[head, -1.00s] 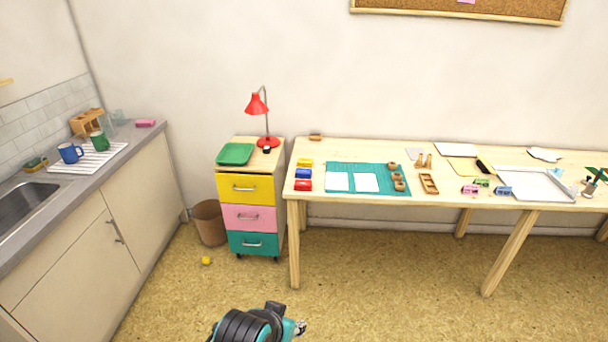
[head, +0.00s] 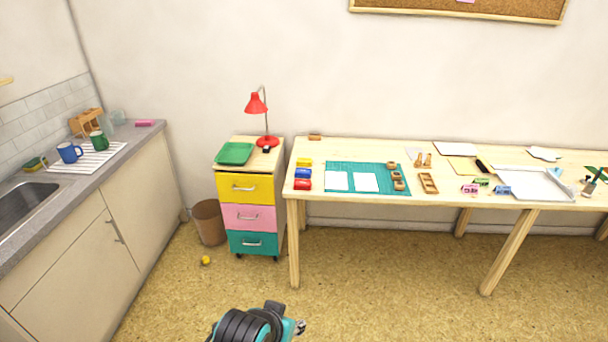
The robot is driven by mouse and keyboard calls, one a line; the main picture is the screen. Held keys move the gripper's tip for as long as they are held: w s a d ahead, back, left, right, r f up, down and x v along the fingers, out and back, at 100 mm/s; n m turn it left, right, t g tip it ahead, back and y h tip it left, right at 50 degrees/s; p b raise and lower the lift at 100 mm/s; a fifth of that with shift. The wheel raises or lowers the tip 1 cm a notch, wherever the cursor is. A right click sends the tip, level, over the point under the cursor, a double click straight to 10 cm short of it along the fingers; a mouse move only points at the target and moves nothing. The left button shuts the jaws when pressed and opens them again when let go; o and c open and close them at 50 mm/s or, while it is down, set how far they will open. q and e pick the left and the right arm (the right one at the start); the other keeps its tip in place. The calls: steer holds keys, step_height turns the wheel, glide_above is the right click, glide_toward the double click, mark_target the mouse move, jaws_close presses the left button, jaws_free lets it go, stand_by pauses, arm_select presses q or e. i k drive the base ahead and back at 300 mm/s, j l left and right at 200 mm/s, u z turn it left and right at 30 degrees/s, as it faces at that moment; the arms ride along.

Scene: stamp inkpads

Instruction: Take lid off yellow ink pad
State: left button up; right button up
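The yellow ink pad (head: 304,162) is a small yellow block at the left end of the wooden table. It stands behind a blue ink pad (head: 303,173) and a red ink pad (head: 303,185) in a short row. It is too small to tell its lid from its base. A teal and black part of my arm shows at the bottom of the view, over the floor and well short of the table. I see no gripper fingers clearly, and neither gripper is at the ink pads.
The wooden table (head: 440,205) bears a teal mat (head: 350,190), paper, stamps and a white tray (head: 535,186). A drawer cabinet (head: 244,189) with a red lamp (head: 257,104) adjoins its left end. A bin (head: 208,222) and yellow ball (head: 206,260) are on the floor. Floor before the table is clear.

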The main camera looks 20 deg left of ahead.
mark_target(300, 161)
steer(key=i+j+u, duration=0.15)
steer(key=i+u, duration=0.15)
steer(key=i, duration=1.1)
steer(key=i+l+u, duration=0.25)
steer(key=i, duration=1.1)
steer(key=i+j, duration=0.05)
steer(key=j, duration=0.05)
